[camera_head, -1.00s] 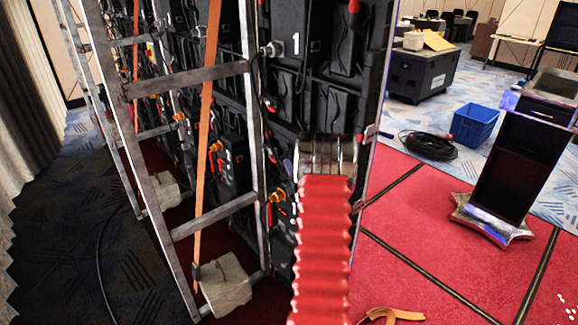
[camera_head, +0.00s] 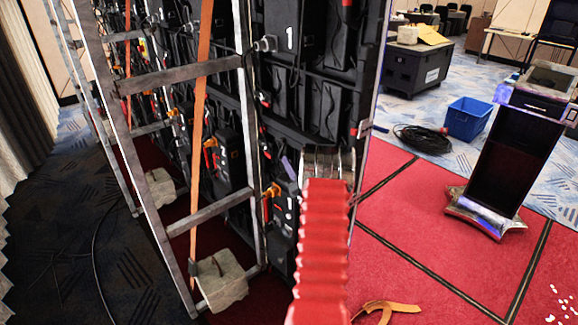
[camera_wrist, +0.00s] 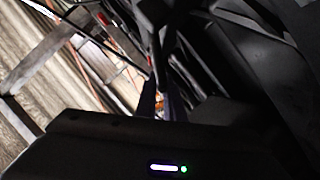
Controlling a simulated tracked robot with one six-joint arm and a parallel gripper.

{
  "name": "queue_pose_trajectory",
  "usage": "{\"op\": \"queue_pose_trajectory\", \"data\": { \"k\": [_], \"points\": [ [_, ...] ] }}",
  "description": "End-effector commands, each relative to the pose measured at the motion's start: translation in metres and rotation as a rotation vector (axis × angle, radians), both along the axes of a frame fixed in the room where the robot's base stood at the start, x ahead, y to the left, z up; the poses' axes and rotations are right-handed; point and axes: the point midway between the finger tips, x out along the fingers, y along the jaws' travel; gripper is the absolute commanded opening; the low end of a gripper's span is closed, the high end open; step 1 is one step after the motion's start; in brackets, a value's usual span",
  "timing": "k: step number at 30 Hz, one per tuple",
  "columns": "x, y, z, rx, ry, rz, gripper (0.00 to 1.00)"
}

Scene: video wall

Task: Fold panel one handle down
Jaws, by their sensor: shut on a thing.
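Panel one (camera_head: 291,65) is a black panel back marked with a white "1", upright in the wall behind the metal ladder frame. My gripper (camera_head: 328,163) is at the end of my red arm, below and right of the number, against the lower dark panel backs. In the wrist view, the narrow dark fingers of my gripper (camera_wrist: 161,98) are close together at the centre, shut on a dark part that I take for the panel one handle. The handle's outline is lost among black parts, and my arm hides part of the area in the head view.
A metal ladder frame (camera_head: 180,80) with an orange strap (camera_head: 198,130) and a sandbag weight (camera_head: 220,281) stands close on the left. A black lectern (camera_head: 510,155), a blue crate (camera_head: 468,119) and a coiled cable (camera_head: 421,139) are on the right. Red floor is open between.

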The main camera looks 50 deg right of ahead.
Motion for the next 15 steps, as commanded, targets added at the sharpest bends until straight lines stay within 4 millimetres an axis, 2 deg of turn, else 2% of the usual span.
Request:
{"op": "queue_pose_trajectory", "data": {
  "k": [4, 5, 6, 12, 15],
  "points": [
    [0.0020, 0.0031, -0.0043, 0.007, 0.007, 0.006, 0.00],
    [0.0020, 0.0031, -0.0043, 0.007, 0.007, 0.006, 0.11],
    [0.0019, 0.0030, -0.0041, 0.006, 0.006, 0.007, 0.13],
    [0.0009, 0.0015, -0.0020, 0.004, 0.003, 0.003, 0.27],
    [0.0007, 0.0010, -0.0014, 0.003, 0.003, 0.002, 0.27]
  ]
}}
